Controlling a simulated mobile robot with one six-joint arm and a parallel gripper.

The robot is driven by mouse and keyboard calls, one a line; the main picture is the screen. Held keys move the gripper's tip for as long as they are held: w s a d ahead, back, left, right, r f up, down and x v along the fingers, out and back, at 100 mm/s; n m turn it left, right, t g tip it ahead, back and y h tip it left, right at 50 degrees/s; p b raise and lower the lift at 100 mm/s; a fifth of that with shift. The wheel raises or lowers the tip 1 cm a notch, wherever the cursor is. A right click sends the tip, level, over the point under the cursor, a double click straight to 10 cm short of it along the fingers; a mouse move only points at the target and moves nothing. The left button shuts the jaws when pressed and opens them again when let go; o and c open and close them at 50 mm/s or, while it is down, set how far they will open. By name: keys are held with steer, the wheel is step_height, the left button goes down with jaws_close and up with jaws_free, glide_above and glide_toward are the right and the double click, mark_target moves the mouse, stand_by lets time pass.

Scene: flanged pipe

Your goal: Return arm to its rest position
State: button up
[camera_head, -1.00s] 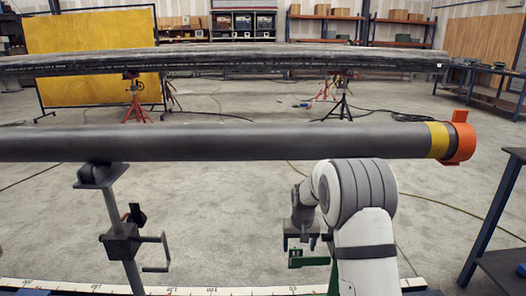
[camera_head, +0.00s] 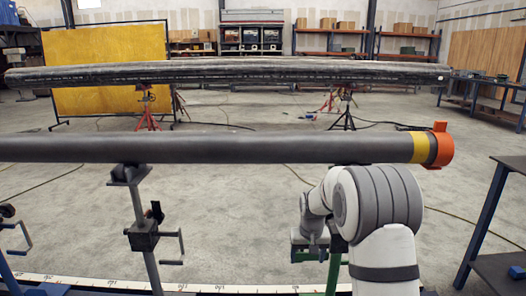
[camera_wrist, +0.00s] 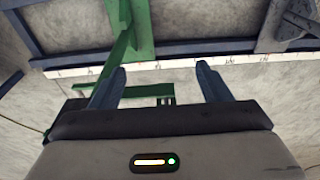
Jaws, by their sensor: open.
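My gripper (camera_wrist: 160,82) is open in the wrist view, with its two dark fingers apart and nothing between them. Beyond the fingers are the floor, a white measuring strip (camera_wrist: 180,65) and a green bracket (camera_wrist: 124,42). In the head view my arm is folded at the lower right, in front of the grey pipe (camera_head: 220,147). The gripper end (camera_head: 310,245) hangs below the pipe near the green post, its fingers hard to make out. The pipe has a yellow band (camera_head: 419,147) and an orange flange piece (camera_head: 440,146) at its right end.
A stand (camera_head: 142,225) with a crank holds the pipe from below. A blue-legged table (camera_head: 483,225) stands at the right. A bundle of long dark pipes (camera_head: 230,72) rests on stands behind. Open concrete floor lies between, with cables on it.

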steer(key=s+r+p, duration=0.4)
steer(key=r, duration=0.4)
steer(key=s+r+p, duration=0.3)
steer(key=s+r, duration=0.1)
steer(key=r, duration=0.4)
steer(key=s+d+r+t+p, duration=0.1)
steer(key=s+r+p, duration=1.7)
steer(key=s+r, duration=0.5)
steer(key=s, duration=0.2)
steer(key=shift+s+p, duration=0.3)
steer(key=shift+s, duration=0.1)
